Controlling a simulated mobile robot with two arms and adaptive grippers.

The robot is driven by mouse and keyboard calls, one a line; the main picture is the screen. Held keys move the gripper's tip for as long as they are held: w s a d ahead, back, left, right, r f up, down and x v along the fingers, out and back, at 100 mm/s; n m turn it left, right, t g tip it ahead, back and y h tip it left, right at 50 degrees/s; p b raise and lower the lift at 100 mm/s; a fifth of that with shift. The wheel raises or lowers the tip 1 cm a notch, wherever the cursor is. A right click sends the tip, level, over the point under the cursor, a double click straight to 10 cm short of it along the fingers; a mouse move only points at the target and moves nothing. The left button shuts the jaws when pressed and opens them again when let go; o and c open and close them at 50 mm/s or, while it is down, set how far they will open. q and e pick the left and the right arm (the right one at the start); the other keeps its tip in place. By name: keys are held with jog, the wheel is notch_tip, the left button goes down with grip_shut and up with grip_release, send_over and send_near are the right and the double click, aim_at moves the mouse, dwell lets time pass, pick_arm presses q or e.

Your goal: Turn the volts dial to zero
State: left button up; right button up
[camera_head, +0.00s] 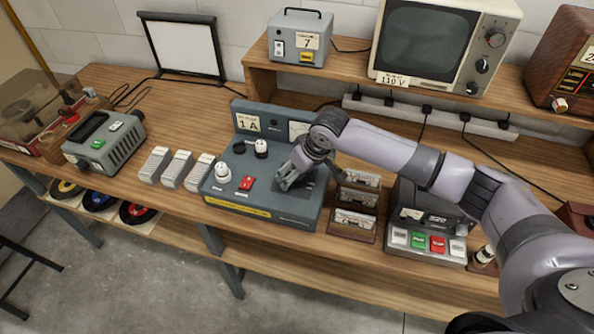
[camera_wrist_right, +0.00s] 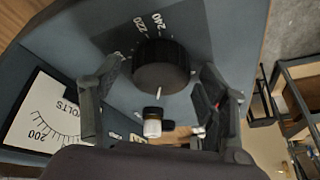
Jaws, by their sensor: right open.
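The volts dial (camera_wrist_right: 158,68) is a round black knob on the grey-blue panel of a bench unit (camera_head: 262,208), with 220 and 240 printed beside it. A thin white mark shows at its lower edge in the wrist view. My right gripper (camera_wrist_right: 160,78) is open, with one finger on either side of the dial; I cannot tell whether they touch it. In the head view, my right gripper (camera_head: 292,180) reaches down over the unit's right part and hides the dial. A volts meter (camera_wrist_right: 42,118) shows at lower left in the wrist view; its needle cannot be read. My left gripper is not in view.
A cassette rack (camera_head: 353,210) and a grey recorder (camera_head: 425,240) stand close on the right. Pale grey blocks (camera_head: 177,168) stand on the left.

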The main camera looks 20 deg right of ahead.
jog(key=c, duration=1.2)
jog(key=shift+o, duration=0.2)
